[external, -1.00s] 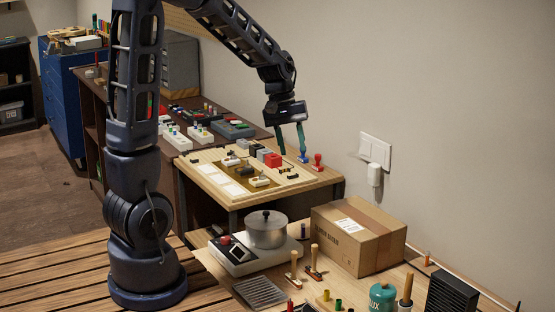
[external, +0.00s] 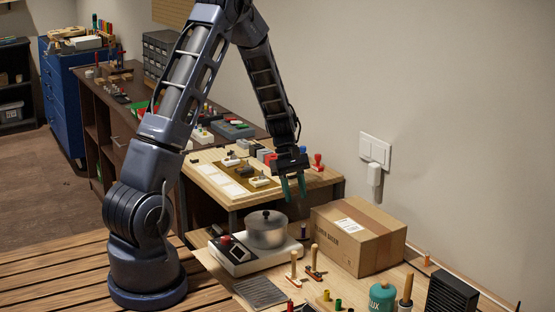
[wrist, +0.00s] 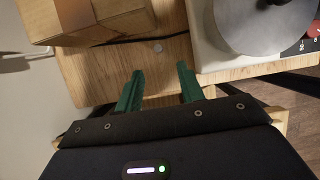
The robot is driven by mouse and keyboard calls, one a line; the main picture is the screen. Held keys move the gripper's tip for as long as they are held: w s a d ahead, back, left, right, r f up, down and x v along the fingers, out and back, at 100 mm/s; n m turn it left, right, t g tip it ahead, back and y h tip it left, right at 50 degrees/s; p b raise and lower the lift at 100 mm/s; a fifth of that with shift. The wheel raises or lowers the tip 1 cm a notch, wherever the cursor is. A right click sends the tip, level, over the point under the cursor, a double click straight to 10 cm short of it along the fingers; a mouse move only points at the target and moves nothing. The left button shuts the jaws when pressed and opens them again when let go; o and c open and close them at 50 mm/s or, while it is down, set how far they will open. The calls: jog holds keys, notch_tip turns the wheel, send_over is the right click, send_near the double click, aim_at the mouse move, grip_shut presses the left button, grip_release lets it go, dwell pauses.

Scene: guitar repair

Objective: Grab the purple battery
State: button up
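My gripper (external: 295,196) hangs over the gap between the wooden workbench and the lower table with the cardboard box. In the wrist view its two green fingers (wrist: 160,69) are apart with nothing between them. A small upright dark piece (external: 303,230) stands on the lower table between the pot and the box. A small round grey top (wrist: 157,47) shows in the wrist view, just beyond the fingertips. I cannot tell whether either is the purple battery; no purple colour is clear in these frames.
The cardboard box (external: 358,237) stands right of the gripper. A metal pot (external: 266,230) sits on a white hotplate (external: 232,257) to the left. Several small pieces, stamps and a teal canister (external: 382,298) stand toward the front. The workbench (external: 215,190) is behind.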

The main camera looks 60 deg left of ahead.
aim_at(303, 225)
jog(key=x, duration=0.5)
jog(key=shift+x, duration=2.85)
jog(key=shift+w+d, duration=0.15)
jog(key=shift+d, duration=0.05)
jog(key=shift+c, duration=0.5)
grip_shut()
